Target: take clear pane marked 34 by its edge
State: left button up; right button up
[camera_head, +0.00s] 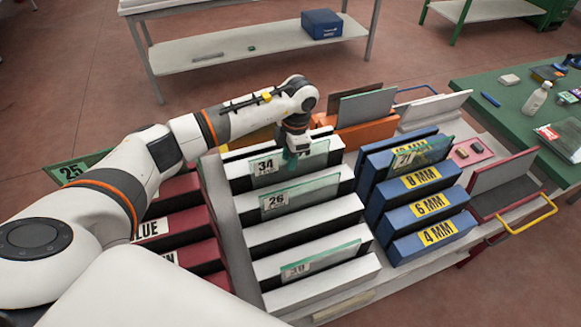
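The clear pane marked 34 (312,159) stands upright in a slot of the white rack (283,195), towards the back, with its white label at its left end. My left gripper (291,157) points down at the top edge of this pane, near its middle. Its fingertips overlap the pane in the picture. They are small and dark, so I cannot tell whether they are shut on the edge. My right gripper is not in view.
Panes marked 26 (308,194) and 30 (325,261) stand nearer in the same rack. Blue racks (428,206) with thickness labels stand at right, dark red racks (185,223) at left. Orange bins (365,132) with upright panels stand behind. A green table (520,123) is at far right.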

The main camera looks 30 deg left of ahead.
pick_arm(q)
grip_shut()
dwell(1.4)
